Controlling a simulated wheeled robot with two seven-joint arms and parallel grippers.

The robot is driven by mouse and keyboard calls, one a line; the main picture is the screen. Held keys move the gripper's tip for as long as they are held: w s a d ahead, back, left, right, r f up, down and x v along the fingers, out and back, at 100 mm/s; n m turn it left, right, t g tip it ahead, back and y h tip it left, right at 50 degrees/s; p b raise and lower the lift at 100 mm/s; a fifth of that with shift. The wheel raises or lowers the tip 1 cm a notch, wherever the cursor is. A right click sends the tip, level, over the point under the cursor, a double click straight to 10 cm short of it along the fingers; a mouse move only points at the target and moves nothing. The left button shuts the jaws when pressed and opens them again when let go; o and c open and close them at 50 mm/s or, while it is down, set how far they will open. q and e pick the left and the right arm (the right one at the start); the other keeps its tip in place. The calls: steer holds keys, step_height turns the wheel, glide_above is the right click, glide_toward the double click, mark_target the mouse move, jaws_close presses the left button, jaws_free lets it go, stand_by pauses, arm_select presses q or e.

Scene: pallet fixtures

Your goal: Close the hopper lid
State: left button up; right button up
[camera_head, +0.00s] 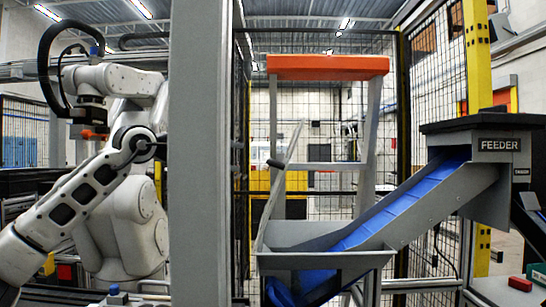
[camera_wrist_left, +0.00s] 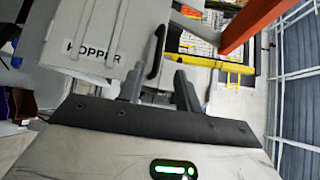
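The hopper (camera_head: 325,262) is a grey bin at the low end of the blue chute in the head view. Its lid (camera_head: 284,180) stands up, tilted, seen almost edge-on, with a black handle (camera_head: 276,164) sticking out to the left. In the left wrist view a grey panel labelled HOPPER (camera_wrist_left: 92,50) fills the upper left, with a black handle (camera_wrist_left: 157,52) at its right edge. My left gripper (camera_wrist_left: 157,82) is open, its two fingers apart near the lower end of this handle. I cannot tell whether they touch it. In the head view I cannot make out its fingertips. My right gripper is not in view.
A grey post (camera_head: 200,150) stands upright left of the hopper. An orange-topped stand (camera_head: 328,67) rises behind it. The blue chute (camera_head: 405,205) slopes down from the FEEDER box (camera_head: 490,160) at right. Mesh fencing closes the back.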

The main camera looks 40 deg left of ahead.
mark_target(270, 162)
arm_select(q)
steer(key=shift+w+d+f+p, duration=0.2)
steer(key=shift+w+p, duration=0.45)
steer(key=shift+w, duration=1.3)
steer(key=shift+w+d+f+p, duration=0.2)
steer(key=shift+w+p, duration=0.45)
steer(key=shift+w, duration=1.35)
steer(key=shift+w+d+f+p, duration=0.1)
steer(key=shift+w+f+p, duration=0.4)
steer(key=shift+w, duration=1.45)
steer(key=shift+r, duration=0.2)
jaws_close()
